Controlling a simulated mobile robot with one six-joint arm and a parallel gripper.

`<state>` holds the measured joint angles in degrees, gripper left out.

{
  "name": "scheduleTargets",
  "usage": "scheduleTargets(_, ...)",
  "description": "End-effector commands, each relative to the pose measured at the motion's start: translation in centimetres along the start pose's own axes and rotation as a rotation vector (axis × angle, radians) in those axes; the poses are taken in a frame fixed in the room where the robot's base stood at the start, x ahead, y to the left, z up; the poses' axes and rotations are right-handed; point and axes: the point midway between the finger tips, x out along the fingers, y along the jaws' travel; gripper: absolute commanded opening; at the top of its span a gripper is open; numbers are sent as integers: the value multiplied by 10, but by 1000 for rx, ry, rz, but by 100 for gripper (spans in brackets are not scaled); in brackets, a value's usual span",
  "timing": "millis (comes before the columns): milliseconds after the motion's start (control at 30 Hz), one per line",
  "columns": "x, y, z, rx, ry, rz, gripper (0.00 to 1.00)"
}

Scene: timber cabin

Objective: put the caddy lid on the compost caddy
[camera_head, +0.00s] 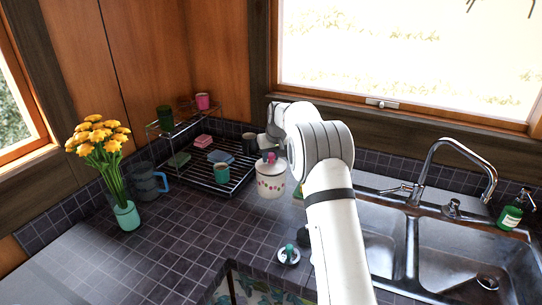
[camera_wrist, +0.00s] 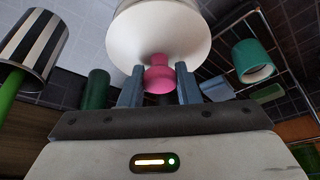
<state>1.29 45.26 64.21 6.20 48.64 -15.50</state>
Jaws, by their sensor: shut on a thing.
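The compost caddy (camera_head: 271,187) is a white pot with pink dots, standing on the dark tiled counter in front of the dish rack. The white caddy lid (camera_wrist: 158,38) has a pink knob (camera_wrist: 160,76). My gripper (camera_wrist: 159,84) is shut on this knob, with one finger on each side. In the head view the lid (camera_head: 268,168) is at the caddy's top, below my gripper (camera_head: 270,152). I cannot tell whether the lid rests fully on the rim.
A small disc with a teal knob (camera_head: 289,255) lies near the counter's front edge. A vase of yellow flowers (camera_head: 126,215) stands left, a sink (camera_head: 470,260) lies right. The counter between vase and caddy is clear.

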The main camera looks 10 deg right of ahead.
Motion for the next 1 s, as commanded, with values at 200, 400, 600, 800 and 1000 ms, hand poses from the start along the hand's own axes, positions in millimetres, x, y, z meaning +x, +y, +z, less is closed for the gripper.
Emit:
scheduleTargets(200,5,0,2,-1,0,0,7)
scheduleTargets(400,7,-1,3,-1,0,0,32)
scheduleTargets(600,7,-1,3,-1,0,0,48)
scheduleTargets(800,7,-1,3,-1,0,-1,55)
scheduleTargets(1000,1,-1,2,-2,1,0,55)
